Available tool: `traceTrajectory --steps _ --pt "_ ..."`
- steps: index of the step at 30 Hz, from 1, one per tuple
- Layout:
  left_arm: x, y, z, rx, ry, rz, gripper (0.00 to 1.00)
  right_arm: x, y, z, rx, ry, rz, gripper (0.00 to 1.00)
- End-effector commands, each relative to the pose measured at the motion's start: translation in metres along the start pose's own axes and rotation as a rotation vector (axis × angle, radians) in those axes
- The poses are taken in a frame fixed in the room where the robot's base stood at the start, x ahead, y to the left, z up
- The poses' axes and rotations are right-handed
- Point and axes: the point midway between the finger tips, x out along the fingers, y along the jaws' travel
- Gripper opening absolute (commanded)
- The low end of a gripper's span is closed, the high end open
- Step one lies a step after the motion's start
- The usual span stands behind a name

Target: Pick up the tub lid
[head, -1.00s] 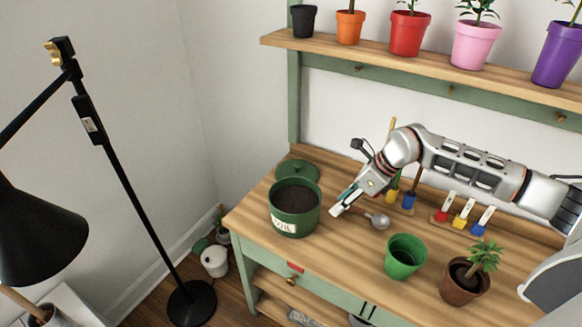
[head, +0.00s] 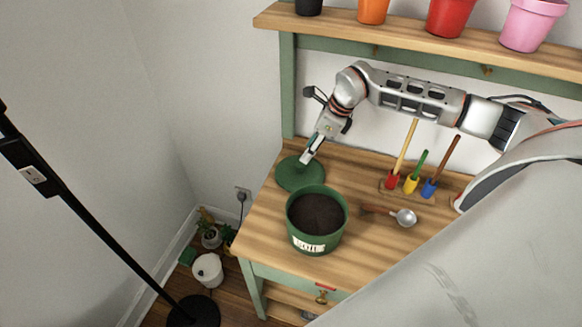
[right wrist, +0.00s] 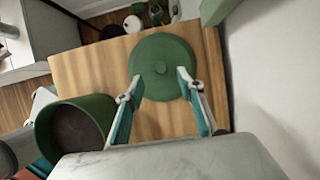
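In the head view my right gripper (head: 307,158) is above the lid's right side and looks empty. The green tub (head: 316,243) of dark soil stands in front of the lid. My left gripper is not in view.
A metal scoop (head: 404,217) lies right of the tub. Several small hand tools stand in coloured holders (head: 411,184) along the back. A shelf (head: 400,50) with pots hangs above. The bench's left edge is close to the lid.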

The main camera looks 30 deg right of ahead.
Motion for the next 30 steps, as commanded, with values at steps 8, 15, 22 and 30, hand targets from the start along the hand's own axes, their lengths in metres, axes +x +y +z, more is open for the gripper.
traceTrajectory --steps 8,15,22,30 --pt "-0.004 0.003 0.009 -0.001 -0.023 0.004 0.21 0.029 0.001 -0.001 0.001 0.001 0.004 0.38" --pt "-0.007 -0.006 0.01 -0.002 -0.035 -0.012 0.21 0.062 -0.001 -0.002 0.002 0.0 0.004 0.38" --pt "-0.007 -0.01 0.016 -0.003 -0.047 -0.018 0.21 0.074 -0.002 -0.003 0.0 0.0 0.001 0.38" --pt "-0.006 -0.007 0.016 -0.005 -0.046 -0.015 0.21 0.074 -0.001 -0.003 0.0 0.0 0.001 0.07"
